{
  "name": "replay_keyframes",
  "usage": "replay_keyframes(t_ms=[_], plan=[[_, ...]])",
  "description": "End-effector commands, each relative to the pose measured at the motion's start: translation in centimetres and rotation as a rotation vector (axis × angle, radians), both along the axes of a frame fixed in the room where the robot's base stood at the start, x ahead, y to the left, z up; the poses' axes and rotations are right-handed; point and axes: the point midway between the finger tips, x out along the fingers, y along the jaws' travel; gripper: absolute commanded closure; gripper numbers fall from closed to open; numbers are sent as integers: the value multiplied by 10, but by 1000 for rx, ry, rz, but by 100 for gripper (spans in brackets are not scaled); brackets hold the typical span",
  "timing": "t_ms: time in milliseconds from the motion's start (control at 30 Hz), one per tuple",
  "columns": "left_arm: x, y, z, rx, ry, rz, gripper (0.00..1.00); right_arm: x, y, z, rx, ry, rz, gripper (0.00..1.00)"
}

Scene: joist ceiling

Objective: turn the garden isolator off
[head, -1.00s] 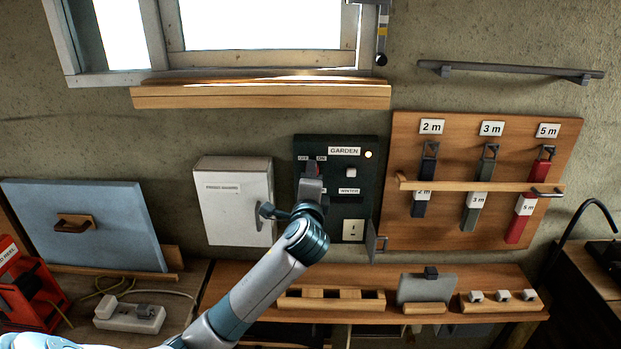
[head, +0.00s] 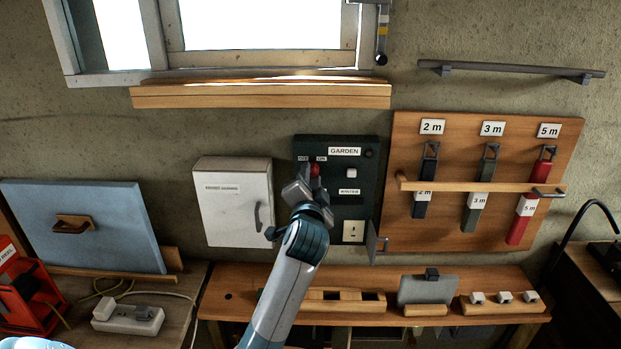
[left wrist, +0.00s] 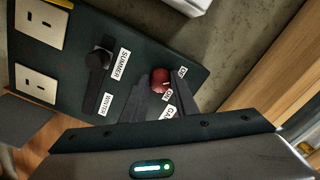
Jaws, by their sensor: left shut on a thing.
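The dark garden panel (head: 362,175) is on the wall, with a GARDEN label (head: 345,151) and OFF and ON labels (head: 312,158) at its upper left. The red isolator knob (head: 315,170) is just below these labels, partly hidden by my gripper. My left gripper (head: 313,186) is shut on this knob; in the left wrist view its fingers (left wrist: 164,97) flank the red knob (left wrist: 161,79). The knob's exact setting is hard to read. The round lamp (head: 369,154) at the panel's upper right is dark. My right gripper is not in view.
The panel also has a black SUMMER/WINTER lever (left wrist: 97,68) and pale sockets (left wrist: 38,24). A white cabinet (head: 232,200) is left of it; a wooden board (head: 400,150) with hanging straps is right. A wooden shelf (head: 240,279) runs below.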

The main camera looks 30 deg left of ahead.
Motion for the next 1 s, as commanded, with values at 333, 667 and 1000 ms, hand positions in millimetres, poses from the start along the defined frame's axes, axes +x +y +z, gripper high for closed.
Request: replay_keyframes(t_ms=[333, 667, 1000], plan=[[0, -1, -3, -18, -5, -1, 96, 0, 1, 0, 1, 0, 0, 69], [0, 0, -2, -15, -6, -1, 55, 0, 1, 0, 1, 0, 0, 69], [-4, -3, -1, -13, -7, -1, 55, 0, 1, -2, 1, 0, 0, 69]])
